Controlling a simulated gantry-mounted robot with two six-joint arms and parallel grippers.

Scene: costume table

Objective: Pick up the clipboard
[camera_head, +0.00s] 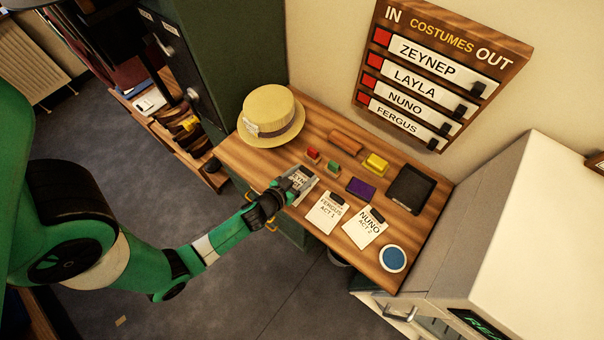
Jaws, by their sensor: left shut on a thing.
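A small clipboard (302,178) with a white printed sheet is at the left part of the wooden table's front edge. My left gripper (286,192) reaches in from the left and is shut on this clipboard at its near left side. The gripper hides part of it, and its lettering is too small to read. I cannot tell whether it is clear of the table. A second clipboard, marked FERGUS ACT 1 (326,213), and a third, marked NUNO ACT 2 (364,229), lie to its right. My right gripper is not in view.
The table (232,156) also bears a straw hat (270,112), small coloured blocks (375,164), a purple block (360,188), a dark tablet (411,189) and a round blue-topped item (393,258). A name board (440,72) hangs behind. A pale cabinet (500,220) stands at right.

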